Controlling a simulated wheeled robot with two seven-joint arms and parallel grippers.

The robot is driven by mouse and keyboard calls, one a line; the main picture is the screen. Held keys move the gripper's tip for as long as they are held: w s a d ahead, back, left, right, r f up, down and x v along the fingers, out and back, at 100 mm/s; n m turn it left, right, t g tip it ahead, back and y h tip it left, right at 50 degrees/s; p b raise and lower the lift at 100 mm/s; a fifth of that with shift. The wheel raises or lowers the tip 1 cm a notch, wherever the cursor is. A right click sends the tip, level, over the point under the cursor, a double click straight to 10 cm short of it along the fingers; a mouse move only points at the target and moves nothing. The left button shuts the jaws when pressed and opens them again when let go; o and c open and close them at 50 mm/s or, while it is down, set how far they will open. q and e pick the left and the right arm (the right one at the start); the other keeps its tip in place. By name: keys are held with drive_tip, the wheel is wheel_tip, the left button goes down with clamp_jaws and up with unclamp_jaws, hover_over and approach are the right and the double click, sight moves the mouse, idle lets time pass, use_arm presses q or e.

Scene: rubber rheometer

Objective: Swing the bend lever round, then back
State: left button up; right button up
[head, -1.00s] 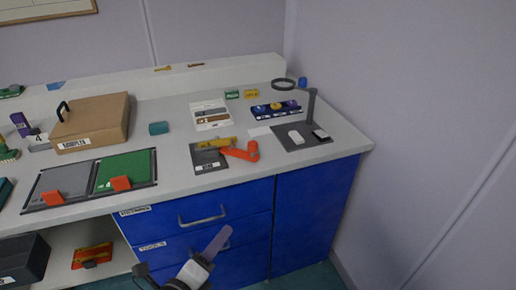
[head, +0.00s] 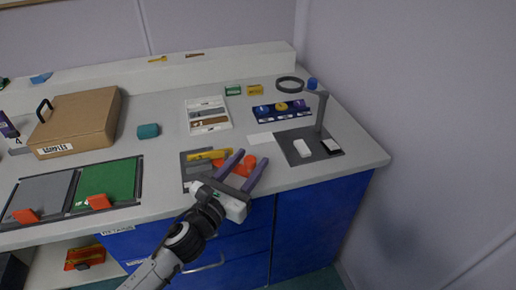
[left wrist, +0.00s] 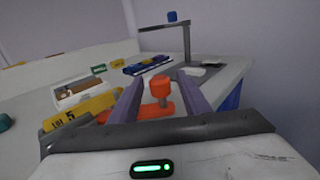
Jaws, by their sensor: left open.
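The bend lever is orange with a round knob (head: 249,162) at its end; it lies on a dark base plate (head: 190,172) at the counter's front edge. A yellow block (head: 205,155) sits on the same plate. My left gripper (head: 246,166) is open, its two purple fingers pointing at the knob and partly covering the lever. In the left wrist view the knob (left wrist: 161,84) stands upright on a short post between the open fingers, with the orange lever arm (left wrist: 140,113) below it running left. I cannot tell whether a finger touches it. My right gripper is not in view.
Behind are a blue rack (head: 282,111) and a white tray (head: 207,116). Green and grey mats (head: 107,184) and a cardboard box (head: 78,122) lie left. A wall bounds the right.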

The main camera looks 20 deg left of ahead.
use_arm(q)
drive_tip(key=shift+x, duration=2.35)
clamp_jaws()
